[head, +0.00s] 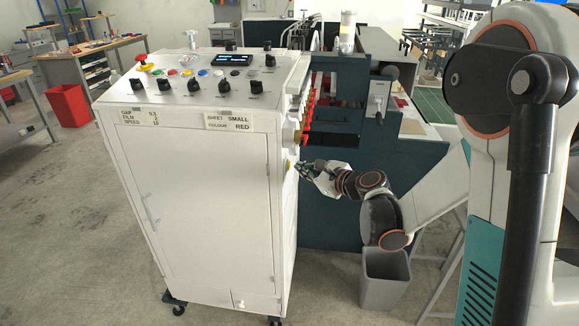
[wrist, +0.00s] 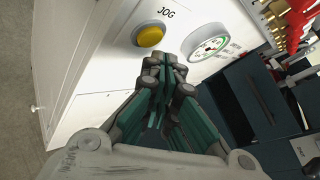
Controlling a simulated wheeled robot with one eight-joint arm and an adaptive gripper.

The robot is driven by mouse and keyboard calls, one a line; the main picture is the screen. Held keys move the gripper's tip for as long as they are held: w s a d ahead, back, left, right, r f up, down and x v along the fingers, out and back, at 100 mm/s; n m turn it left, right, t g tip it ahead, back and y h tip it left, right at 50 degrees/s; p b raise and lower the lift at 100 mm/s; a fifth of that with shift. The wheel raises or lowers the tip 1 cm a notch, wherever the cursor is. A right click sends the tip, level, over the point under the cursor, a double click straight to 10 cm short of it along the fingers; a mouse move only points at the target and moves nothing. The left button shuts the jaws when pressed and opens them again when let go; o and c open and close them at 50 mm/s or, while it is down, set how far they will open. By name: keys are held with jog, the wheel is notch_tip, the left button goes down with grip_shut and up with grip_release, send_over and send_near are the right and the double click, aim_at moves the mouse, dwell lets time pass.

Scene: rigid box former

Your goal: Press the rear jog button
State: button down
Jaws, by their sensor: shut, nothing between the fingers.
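The jog button (wrist: 150,35) is a yellow round button in a dark ring on the white cabinet's side face, with the word JOG printed beside it in the wrist view. In the head view a small yellow spot (head: 290,164) shows on the cabinet's right edge. My gripper (wrist: 168,62) is shut and empty. Its fingertips appear just below and right of the button in the wrist view. I cannot tell whether they touch the panel. In the head view my gripper (head: 300,168) is at the cabinet's right side, close to the yellow spot.
A round dial gauge (wrist: 208,43) sits beside the button. The white cabinet (head: 205,210) has knobs and a red-topped button (head: 141,59) on top. Red handles (head: 307,105) stick out above my gripper. A grey bin (head: 386,280) stands below my arm.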

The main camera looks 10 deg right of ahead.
jog(key=shift+a, duration=0.15)
dwell(0.8)
jog(key=shift+w+a, duration=0.15)
jog(key=shift+a, duration=0.05)
jog(key=shift+w+a, duration=0.1)
jog(key=shift+a, duration=0.35)
dwell(0.7)
jog(key=shift+d, duration=0.1)
jog(key=shift+s+d+b, duration=0.25)
jog(key=shift+d+b, duration=0.05)
jog(key=shift+d, duration=0.4)
jog(key=shift+s+d, duration=0.25)
jog(key=shift+d, duration=0.55)
jog(key=shift+s+d, duration=0.3)
jog(key=shift+d, duration=0.5)
jog(key=shift+s+d, duration=0.25)
jog(key=shift+d, duration=0.55)
